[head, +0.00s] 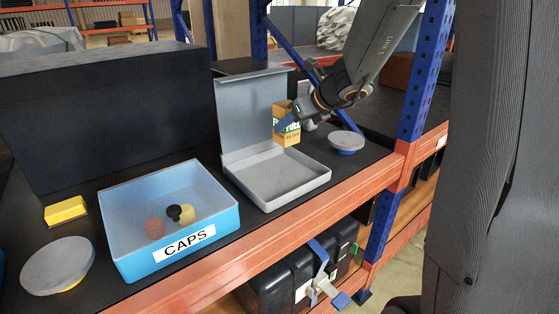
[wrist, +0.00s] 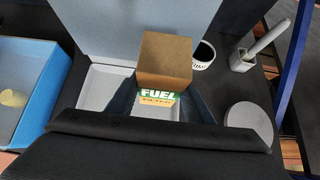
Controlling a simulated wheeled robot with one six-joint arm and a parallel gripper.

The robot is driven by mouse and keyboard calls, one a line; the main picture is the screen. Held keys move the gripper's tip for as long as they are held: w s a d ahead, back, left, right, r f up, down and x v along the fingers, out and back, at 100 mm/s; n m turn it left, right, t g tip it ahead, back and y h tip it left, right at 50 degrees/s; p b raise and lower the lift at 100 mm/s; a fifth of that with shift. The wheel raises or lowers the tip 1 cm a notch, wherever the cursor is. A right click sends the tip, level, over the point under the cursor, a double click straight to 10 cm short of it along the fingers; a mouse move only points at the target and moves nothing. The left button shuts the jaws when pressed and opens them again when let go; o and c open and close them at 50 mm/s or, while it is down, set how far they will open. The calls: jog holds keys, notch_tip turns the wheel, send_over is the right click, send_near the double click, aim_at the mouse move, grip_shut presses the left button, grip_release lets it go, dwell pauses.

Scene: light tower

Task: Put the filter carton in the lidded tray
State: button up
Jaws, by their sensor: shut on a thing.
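The filter carton (head: 286,124) is a small brown box with a green and white label that reads FUEL. My gripper (head: 290,119) is shut on it and holds it above the right back part of the lidded tray (head: 278,196). The tray is grey and shallow, with its lid (head: 248,110) standing open at the back. In the wrist view the carton (wrist: 166,60) sits between the fingers (wrist: 165,105), in front of the open lid (wrist: 120,25), and hides part of the tray (wrist: 104,85). The visible tray floor is bare.
A blue CAPS bin (head: 130,247) with several caps stands left of the tray. A grey round-topped item (head: 346,140) stands to the right, near the orange shelf edge (head: 372,172). A yellow block (head: 66,210) lies far left.

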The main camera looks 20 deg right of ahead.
notch_tip(320, 180, down, 8)
jog(key=shift+f+b, duration=0.25)
jog(key=shift+b, duration=0.3)
jog(key=o, duration=1.3)
jog(key=v, duration=1.2)
jog(key=shift+s, duration=0.1)
